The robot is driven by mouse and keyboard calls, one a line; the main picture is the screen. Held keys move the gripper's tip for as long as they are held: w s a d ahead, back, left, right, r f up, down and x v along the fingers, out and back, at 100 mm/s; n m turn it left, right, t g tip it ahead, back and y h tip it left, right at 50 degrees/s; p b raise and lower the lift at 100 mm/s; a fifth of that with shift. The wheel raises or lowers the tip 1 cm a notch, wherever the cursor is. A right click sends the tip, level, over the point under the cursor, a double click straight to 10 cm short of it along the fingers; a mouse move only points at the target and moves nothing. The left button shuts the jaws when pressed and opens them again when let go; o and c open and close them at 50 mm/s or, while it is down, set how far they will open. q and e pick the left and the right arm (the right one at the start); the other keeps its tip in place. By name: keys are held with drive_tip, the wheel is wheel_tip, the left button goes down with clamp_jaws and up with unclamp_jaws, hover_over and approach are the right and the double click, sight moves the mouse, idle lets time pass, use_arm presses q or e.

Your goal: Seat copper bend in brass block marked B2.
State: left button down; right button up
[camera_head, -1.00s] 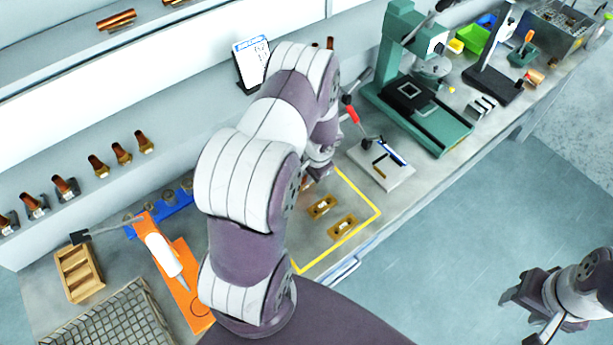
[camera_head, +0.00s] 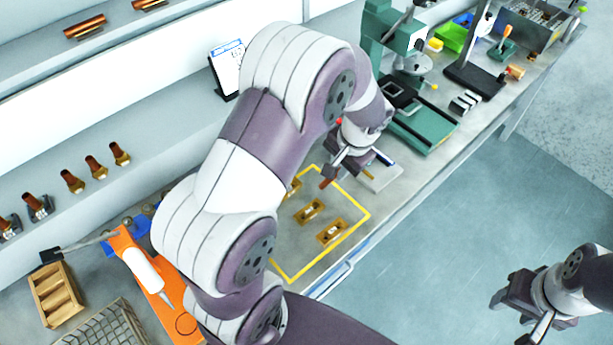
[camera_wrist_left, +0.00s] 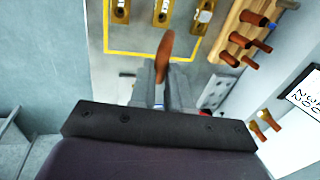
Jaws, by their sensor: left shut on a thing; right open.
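My left gripper (camera_head: 338,170) is shut on the copper bend (camera_head: 327,178). In the left wrist view the bend (camera_wrist_left: 166,50) stands out beyond the fingers. It is held near the brass blocks, apart from them as far as I can tell. Two brass blocks (camera_head: 309,211) (camera_head: 332,233) lie inside the yellow outline; a third (camera_head: 295,186) is partly hidden by my arm. All three show in the left wrist view (camera_wrist_left: 120,10) (camera_wrist_left: 161,11) (camera_wrist_left: 202,18). Their marks are too small to read, so I cannot tell which is B2. My right gripper (camera_head: 522,308) is open and empty over the floor.
The yellow outline (camera_head: 365,215) lies near the bench's front edge. A green press (camera_head: 420,120) stands beyond my left gripper. A wooden rack (camera_wrist_left: 240,28) with copper pieces is beside the blocks in the left wrist view. An orange board (camera_head: 150,285) and wooden crate (camera_head: 55,295) lie left.

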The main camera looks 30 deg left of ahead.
use_arm(q)
drive_tip(key=shift+a, duration=0.15)
drive_tip(key=a+f+p, duration=0.1)
drive_tip(key=a+f, duration=0.2)
drive_tip(key=s+a+f+p, duration=0.1)
drive_tip(key=a+f+p, duration=0.1)
drive_tip(key=a+f, duration=0.2)
drive_tip(key=a+f+p, duration=0.1)
drive_tip(key=a+f, duration=0.2)
drive_tip(key=a, duration=0.1)
drive_tip(key=shift+s+f, duration=0.15)
drive_tip(key=shift+s, duration=0.1)
drive_tip(key=shift+w+a+f, duration=0.1)
drive_tip(key=shift+f, duration=0.2)
drive_tip(key=c, duration=1.1)
unclamp_jaws()
